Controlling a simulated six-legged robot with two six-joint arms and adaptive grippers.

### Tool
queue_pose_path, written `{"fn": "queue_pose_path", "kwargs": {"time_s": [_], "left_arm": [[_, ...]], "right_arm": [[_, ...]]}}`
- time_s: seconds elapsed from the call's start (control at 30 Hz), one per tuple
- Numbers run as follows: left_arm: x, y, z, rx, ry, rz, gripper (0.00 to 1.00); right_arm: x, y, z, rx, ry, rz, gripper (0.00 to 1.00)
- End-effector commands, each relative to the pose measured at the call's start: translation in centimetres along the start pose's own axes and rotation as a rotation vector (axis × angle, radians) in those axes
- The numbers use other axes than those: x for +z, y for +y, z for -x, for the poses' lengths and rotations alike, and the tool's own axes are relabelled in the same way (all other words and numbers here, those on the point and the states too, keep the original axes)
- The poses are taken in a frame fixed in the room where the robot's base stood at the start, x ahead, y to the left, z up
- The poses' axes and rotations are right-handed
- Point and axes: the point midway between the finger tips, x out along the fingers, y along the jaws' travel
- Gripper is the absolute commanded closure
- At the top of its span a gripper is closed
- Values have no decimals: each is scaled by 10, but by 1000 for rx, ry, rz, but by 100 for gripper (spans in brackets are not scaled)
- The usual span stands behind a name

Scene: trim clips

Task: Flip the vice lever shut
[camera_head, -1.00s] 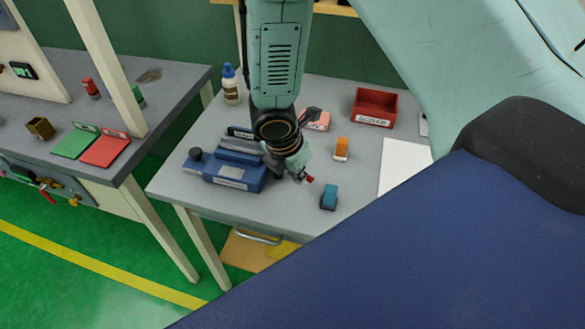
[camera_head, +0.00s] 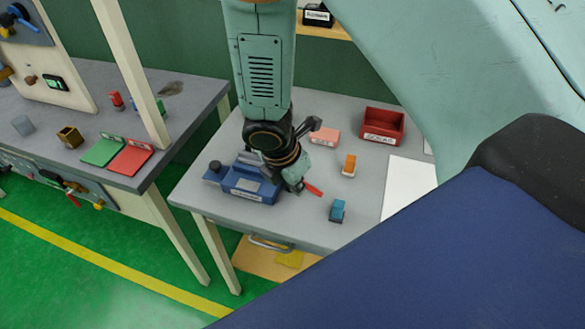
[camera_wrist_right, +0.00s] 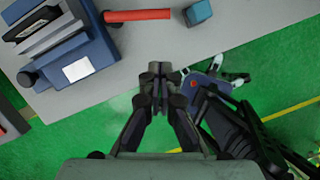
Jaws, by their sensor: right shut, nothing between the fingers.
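The blue vice (camera_head: 240,188) stands near the front left of the grey table, partly hidden behind my right arm. Its red lever (camera_head: 313,189) sticks out to the right of the vice. In the right wrist view the vice body (camera_wrist_right: 82,62) is at top left, and the red lever (camera_wrist_right: 138,15) lies roughly level along the top. My right gripper (camera_wrist_right: 156,72) is shut and empty, its fingertips apart from the lever and appearing below it, over the table edge. In the head view its fingers are mostly hidden by the wrist. My left gripper is not seen.
A blue-and-dark block (camera_head: 338,210) stands right of the lever, with an orange block (camera_head: 349,165) behind it. A second bench (camera_head: 85,165) stands left.

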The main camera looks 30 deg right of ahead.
Motion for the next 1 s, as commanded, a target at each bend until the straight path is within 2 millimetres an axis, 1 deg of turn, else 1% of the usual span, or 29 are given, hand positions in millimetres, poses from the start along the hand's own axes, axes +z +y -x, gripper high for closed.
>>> {"fn": "queue_pose_path", "kwargs": {"time_s": [0.03, 0.1, 0.3, 0.43, 1.0], "left_arm": [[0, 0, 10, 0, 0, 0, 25], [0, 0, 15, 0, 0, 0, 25], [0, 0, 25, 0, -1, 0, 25], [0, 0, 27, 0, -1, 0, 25], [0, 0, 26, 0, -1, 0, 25]], "right_arm": [[2, 0, 12, 2, -2, 0, 100], [2, 0, 19, 1, -2, 0, 100], [0, -1, 31, 0, -2, 0, 100], [-1, -1, 34, 0, -1, 1, 100], [-2, -1, 33, 1, -1, -1, 100]]}}
